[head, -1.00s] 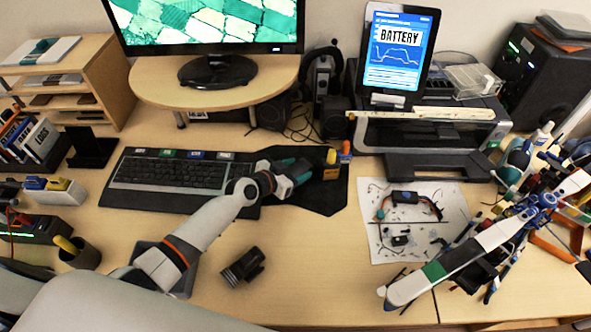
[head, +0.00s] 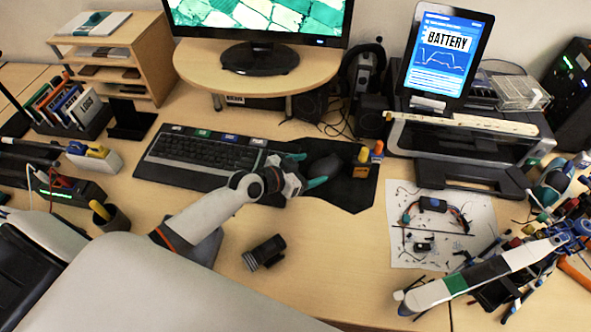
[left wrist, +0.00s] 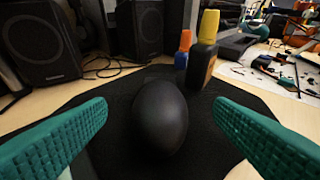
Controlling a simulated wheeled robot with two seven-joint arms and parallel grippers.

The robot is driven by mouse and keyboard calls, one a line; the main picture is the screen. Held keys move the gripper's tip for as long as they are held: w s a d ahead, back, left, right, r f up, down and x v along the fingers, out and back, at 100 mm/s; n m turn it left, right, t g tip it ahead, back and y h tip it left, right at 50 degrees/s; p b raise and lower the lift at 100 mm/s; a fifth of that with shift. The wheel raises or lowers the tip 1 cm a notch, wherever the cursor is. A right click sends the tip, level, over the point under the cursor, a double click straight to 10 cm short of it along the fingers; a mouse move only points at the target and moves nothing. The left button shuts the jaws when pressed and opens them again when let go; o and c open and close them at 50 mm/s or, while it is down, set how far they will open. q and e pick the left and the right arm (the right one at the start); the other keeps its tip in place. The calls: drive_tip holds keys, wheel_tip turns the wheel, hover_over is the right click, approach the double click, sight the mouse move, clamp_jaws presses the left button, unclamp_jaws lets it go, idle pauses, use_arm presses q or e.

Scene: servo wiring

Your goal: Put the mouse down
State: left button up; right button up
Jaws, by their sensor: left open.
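The black mouse (head: 325,166) rests on the dark mat (head: 352,194), right of the keyboard (head: 200,154). My left gripper (head: 308,169) is open, its teal fingers pointing toward the mouse. In the left wrist view the mouse (left wrist: 158,118) sits on the mat between the spread fingers, with a gap on each side. The left wrist view shows the left gripper (left wrist: 158,125) empty. My right gripper is not in view.
Just past the mouse stand a yellow-capped bottle (head: 362,164) and an orange-capped bottle (head: 377,152). A white sheet with servo parts (head: 404,250) lies to the right. A small black device (head: 264,252) lies in front on open desk.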

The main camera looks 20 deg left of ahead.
use_arm(q)
drive_tip(key=v, duration=0.5)
drive_tip(key=shift+s, duration=0.1)
idle(0.4)
